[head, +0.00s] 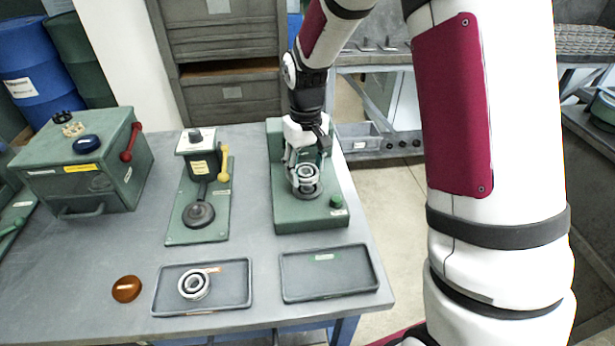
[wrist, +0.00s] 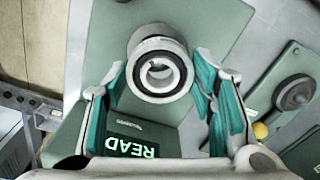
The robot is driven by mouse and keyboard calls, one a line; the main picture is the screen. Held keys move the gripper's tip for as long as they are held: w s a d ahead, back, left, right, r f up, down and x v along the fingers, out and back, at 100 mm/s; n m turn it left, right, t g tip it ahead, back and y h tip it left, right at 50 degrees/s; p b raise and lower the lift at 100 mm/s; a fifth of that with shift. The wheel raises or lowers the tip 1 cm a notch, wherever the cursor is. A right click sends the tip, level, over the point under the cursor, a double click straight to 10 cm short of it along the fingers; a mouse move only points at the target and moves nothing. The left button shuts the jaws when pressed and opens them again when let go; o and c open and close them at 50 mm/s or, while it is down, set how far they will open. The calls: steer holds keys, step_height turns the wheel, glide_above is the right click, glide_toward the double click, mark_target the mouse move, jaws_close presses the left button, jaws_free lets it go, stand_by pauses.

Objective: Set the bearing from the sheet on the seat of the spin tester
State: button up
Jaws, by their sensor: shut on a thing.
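The spin tester is the green unit (head: 285,210) at the right of the bench. A steel ring bearing (head: 308,174) is between the fingers of my gripper (head: 304,164), over the tester's round seat. In the wrist view the bearing (wrist: 160,70) shows face-on, with my gripper's (wrist: 157,62) teal fingers closed on its two sides. The round grey seat (wrist: 152,30) shows partly behind it. I cannot tell whether the bearing touches the seat. The tester's display (wrist: 135,149) reads "READ".
A second bearing (head: 194,284) lies in the left tray (head: 236,296); the right tray (head: 330,286) is empty. A green fixture with a yellow lever (head: 224,165) stands left of the tester. A green box (head: 80,165) and an orange-brown knob (head: 127,289) are further left.

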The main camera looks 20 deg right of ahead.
mark_target(307, 178)
steer(key=shift+d+f+p, duration=0.2)
steer(key=shift+f+p, duration=0.1)
steer(key=shift+f, duration=1.45)
steer(key=shift+f, duration=0.1)
steer(key=o, duration=1.4)
steer(key=shift+c, duration=0.2)
step_height(307, 178, up, 12)
steer(key=b, duration=0.1)
steer(key=s+r+m+t, duration=0.1)
steer(key=s+r+t, duration=0.1)
steer(key=s+r, duration=0.85)
steer(key=s+r+m+t, duration=0.1)
steer(key=s+t, duration=0.2)
steer(key=s, duration=1.2)
steer(key=shift+s, duration=0.2)
